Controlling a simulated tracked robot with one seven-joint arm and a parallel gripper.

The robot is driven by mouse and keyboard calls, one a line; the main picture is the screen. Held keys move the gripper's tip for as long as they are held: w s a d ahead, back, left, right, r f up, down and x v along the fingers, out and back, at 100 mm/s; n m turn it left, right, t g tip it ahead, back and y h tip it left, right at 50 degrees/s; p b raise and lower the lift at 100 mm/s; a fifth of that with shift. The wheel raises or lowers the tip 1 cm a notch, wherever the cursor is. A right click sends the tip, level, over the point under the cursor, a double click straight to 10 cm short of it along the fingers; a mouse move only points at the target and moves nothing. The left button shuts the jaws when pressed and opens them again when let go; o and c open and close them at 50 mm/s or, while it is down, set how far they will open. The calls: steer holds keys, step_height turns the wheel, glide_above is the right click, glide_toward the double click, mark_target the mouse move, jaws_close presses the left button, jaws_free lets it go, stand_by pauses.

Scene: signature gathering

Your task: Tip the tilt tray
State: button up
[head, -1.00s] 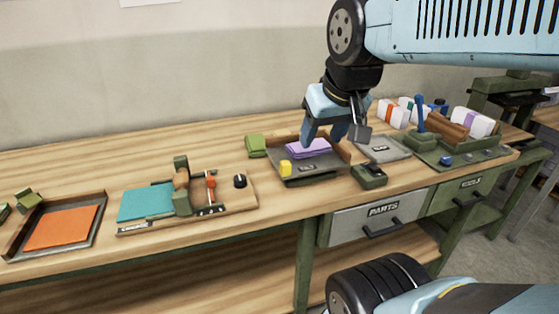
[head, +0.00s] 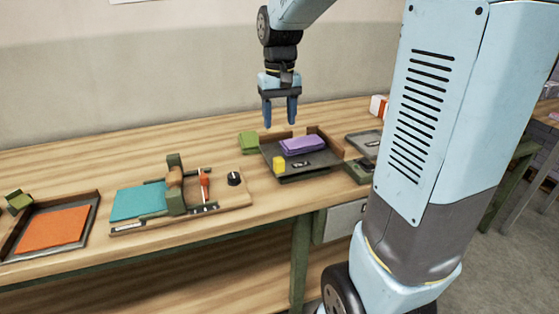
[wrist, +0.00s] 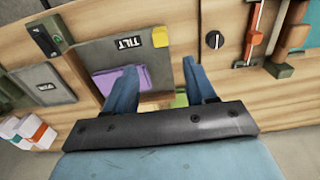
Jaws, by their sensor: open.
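The tilt tray (head: 318,169) is a dark grey tray with raised brown walls at its back and right, on the workbench. In the wrist view the tray (wrist: 104,51) bears a TILT label (wrist: 127,42). My gripper (head: 281,121) is open and empty, pointing down above the tray's back edge.
A green block (head: 248,142) stands left of the tray, and a dark green box (head: 358,170) stands at its right. A wooden fixture with a teal sheet (head: 138,202) and an orange-sheet tray (head: 53,228) lie farther left.

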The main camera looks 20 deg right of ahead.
mark_target(279, 159)
steer(key=f, duration=1.4)
steer(key=shift+w, duration=0.2)
jaws_close()
